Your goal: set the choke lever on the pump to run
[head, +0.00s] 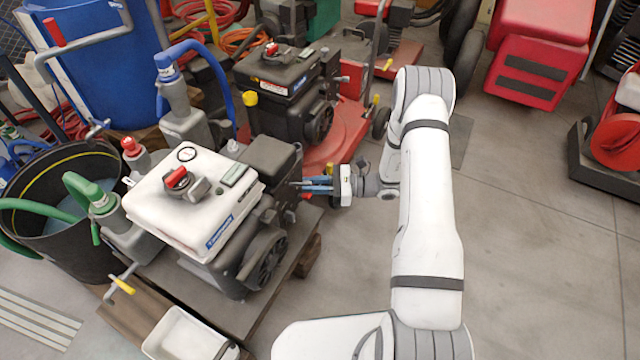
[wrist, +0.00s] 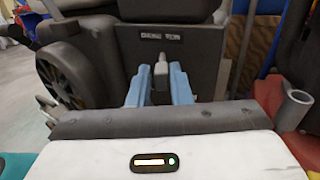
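The pump (head: 205,195) with a white top stands on a dark board in the head view. My gripper (head: 318,184) reaches its right side from the right, its blue fingers pointing at the dark engine housing. In the wrist view the choke lever (wrist: 160,72), dark with a grey tip, stands about upright in front of the dark panel, below a small two-word label (wrist: 160,36) too blurred to read surely. My two blue fingertips (wrist: 159,80) are apart, one on each side of the lever, with narrow gaps showing. The lever is hidden in the head view.
A second, black-topped engine (head: 285,85) on a red base stands just behind the pump. A black bucket (head: 70,215) with a green hose is at left. A white tray (head: 188,335) lies in front.

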